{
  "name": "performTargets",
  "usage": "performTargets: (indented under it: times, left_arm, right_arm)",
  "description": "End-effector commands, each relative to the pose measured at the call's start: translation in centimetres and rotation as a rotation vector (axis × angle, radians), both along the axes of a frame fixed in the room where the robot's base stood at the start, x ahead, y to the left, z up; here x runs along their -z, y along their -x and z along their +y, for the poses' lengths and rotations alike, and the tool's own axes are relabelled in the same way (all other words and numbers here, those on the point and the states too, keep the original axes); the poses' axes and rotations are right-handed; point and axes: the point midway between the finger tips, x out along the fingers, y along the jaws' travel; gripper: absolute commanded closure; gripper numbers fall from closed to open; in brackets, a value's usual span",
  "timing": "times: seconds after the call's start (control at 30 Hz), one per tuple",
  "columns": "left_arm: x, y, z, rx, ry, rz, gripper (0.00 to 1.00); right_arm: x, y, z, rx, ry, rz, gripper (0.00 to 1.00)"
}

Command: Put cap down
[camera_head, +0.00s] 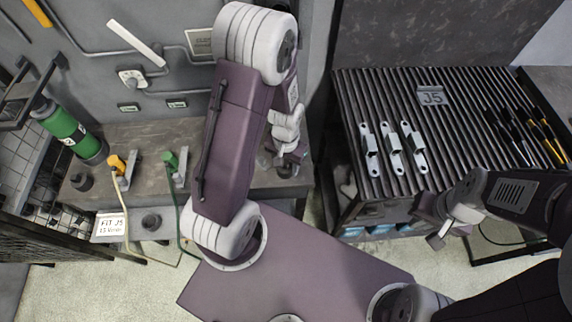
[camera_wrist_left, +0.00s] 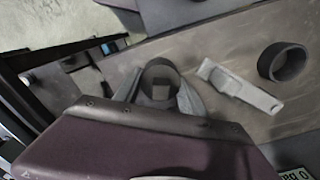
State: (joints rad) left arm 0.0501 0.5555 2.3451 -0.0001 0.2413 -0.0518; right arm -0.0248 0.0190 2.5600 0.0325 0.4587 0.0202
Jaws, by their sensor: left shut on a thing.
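My left gripper (camera_wrist_left: 166,95) is shut on a dark round cap (camera_wrist_left: 160,68) in the left wrist view, with a finger on each side of it. It is over the brown bench; whether the cap touches the top I cannot tell. In the head view my left gripper (camera_head: 284,158) is at the bench's right end, and its cap is mostly hidden. A second dark ring-shaped cap (camera_wrist_left: 284,62) lies on the bench in the left wrist view, right of a grey metal piece (camera_wrist_left: 240,86). My right gripper (camera_head: 436,224) hangs near the slatted table's front; its finger gap is unclear.
The slatted table (camera_head: 450,150) bears several galvanized brackets (camera_head: 391,150), a J5 sign (camera_head: 432,96) and pen-like tools (camera_head: 540,135).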

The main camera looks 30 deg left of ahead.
Motion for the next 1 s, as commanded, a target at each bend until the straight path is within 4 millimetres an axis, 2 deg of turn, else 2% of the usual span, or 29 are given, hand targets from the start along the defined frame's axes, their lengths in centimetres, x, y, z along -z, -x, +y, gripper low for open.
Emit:
performTargets:
  times: [0.27,0.3,0.33,0.37,0.63,0.77,0.87,1.0]
  left_arm:
    - [0.4,0.0,0.0,0.000,0.000,0.000,0.92]
    - [0.3,0.0,0.0,0.000,0.000,0.000,0.41]
    - [0.3,0.0,0.0,0.000,0.000,0.000,0.33]
    - [0.3,0.0,0.0,0.000,0.000,0.000,0.30]
    - [0.2,0.0,0.0,0.000,0.000,0.000,0.30]
    - [-0.7,-0.1,0.0,0.000,0.000,-0.004,0.30]
    - [-2.6,-0.2,0.0,0.000,0.000,-0.006,0.30]
    - [-6.2,-0.2,0.0,0.000,0.000,-0.009,0.30]
  right_arm:
    - [0.3,0.0,0.0,0.000,0.000,0.000,1.00]
    - [0.2,0.0,0.0,0.000,0.000,0.000,1.00]
    - [0.2,0.0,0.0,0.000,0.000,0.000,1.00]
    - [0.2,0.0,0.0,0.000,0.000,0.000,1.00]
    - [0.2,0.0,0.0,0.000,0.000,0.000,1.00]
    - [-0.3,0.0,0.0,0.000,0.000,0.000,1.00]
    - [-0.7,0.0,0.0,0.000,0.000,0.000,1.00]
    - [-1.4,0.0,0.0,0.000,0.000,0.000,1.00]
